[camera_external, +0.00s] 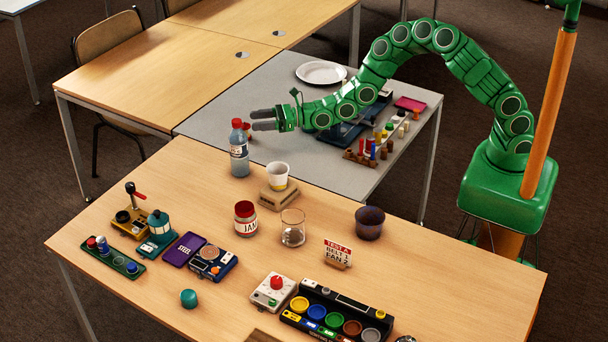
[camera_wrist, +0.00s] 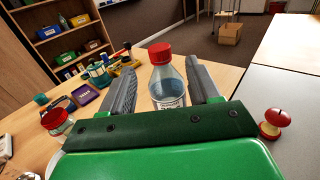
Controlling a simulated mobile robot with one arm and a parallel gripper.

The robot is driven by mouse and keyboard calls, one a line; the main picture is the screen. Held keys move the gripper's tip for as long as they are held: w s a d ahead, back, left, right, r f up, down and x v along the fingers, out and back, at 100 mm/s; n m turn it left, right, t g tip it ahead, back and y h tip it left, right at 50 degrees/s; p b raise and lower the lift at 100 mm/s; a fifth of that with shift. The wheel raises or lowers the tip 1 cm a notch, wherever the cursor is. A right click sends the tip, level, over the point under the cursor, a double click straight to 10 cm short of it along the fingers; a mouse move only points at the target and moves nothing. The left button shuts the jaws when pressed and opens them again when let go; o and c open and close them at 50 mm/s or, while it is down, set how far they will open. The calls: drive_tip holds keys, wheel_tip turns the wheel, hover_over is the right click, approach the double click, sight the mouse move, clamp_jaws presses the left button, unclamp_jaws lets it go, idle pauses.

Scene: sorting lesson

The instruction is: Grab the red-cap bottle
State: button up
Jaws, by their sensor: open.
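The red-cap bottle (camera_external: 239,160) stands upright near the far edge of the wooden table. It is clear, with a white label and bluish contents. My gripper (camera_external: 264,120) is beside its upper part, on the right, with its fingers pointing left toward it. In the wrist view the bottle (camera_wrist: 165,84) shows between the two open fingers of my gripper (camera_wrist: 160,88). The fingers look apart from the bottle, and its lower part is hidden behind my gripper's body.
A red-lidded jam jar (camera_external: 245,219), a cup (camera_external: 278,176) on a block and a glass beaker (camera_external: 293,228) stand nearer on the wooden table. A white plate (camera_external: 321,73) lies on the grey table.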

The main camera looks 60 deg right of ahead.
sight(235, 119)
drive_tip(key=shift+r+x, duration=0.1)
drive_tip(key=shift+x, duration=1.55)
drive_tip(key=shift+r+x, duration=0.15)
drive_tip(key=shift+x, duration=1.45)
drive_tip(key=shift+w+a, duration=0.3)
drive_tip(key=shift+w, duration=0.05)
clamp_jaws()
